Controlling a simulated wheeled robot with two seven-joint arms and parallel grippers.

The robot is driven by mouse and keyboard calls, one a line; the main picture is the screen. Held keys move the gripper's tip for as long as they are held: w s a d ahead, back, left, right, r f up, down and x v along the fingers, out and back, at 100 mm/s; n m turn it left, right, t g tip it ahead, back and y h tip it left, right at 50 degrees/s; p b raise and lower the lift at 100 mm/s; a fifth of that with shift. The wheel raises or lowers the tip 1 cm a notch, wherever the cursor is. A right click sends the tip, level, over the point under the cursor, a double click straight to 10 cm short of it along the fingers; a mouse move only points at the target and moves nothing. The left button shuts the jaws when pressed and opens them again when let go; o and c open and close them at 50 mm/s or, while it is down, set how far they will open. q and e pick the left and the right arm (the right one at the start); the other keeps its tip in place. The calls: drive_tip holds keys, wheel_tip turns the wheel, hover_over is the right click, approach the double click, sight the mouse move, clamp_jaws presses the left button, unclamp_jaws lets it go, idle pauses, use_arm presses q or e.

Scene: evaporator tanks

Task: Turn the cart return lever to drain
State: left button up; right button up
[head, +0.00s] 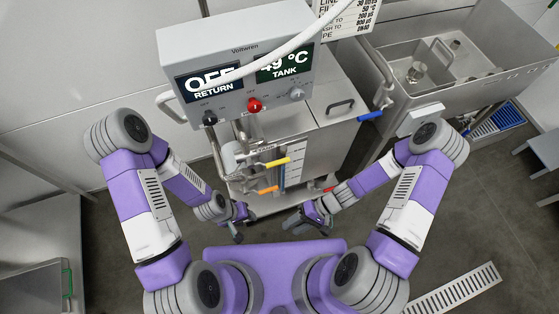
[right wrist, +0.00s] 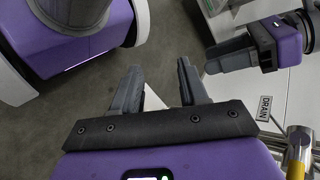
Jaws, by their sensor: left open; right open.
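The steel cart carries a yellow lever (head: 277,162) near its top front and an orange lever (head: 266,189) lower down, both lying roughly level. I cannot tell from the labels which one is the return lever. The right wrist view shows a small DRAIN label (right wrist: 265,108) beside a steel valve with a yellow handle (right wrist: 297,170) at the lower right. My left gripper (head: 239,228) is open and empty, below and left of the levers; it also shows in the right wrist view (right wrist: 230,55). My right gripper (head: 303,222) is open and empty, below and right of them.
A grey control box (head: 240,65) reads OFF RETURN and 49 °C TANK. A blue lever (head: 370,115) sits to its right and a red one (head: 330,188) low on the cart. A steel sink (head: 450,60) stands at right. A floor drain grate (head: 455,292) lies at lower right.

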drive_tip(key=w+a+r+t+y, duration=0.2)
drive_tip(key=w+r+t+y, duration=0.1)
drive_tip(key=w+r+y, duration=0.15)
drive_tip(key=m+t+y, duration=0.3)
drive_tip(key=t, duration=0.7)
approach(279, 161)
drive_tip(key=a, duration=0.2)
drive_tip(key=x, duration=0.5)
drive_tip(key=b+x, duration=0.1)
drive_tip(key=x, duration=0.2)
drive_tip(key=shift+w+d+f, duration=0.2)
drive_tip(key=shift+w+f, duration=0.1)
drive_tip(key=shift+w, duration=0.1)
clamp_jaws()
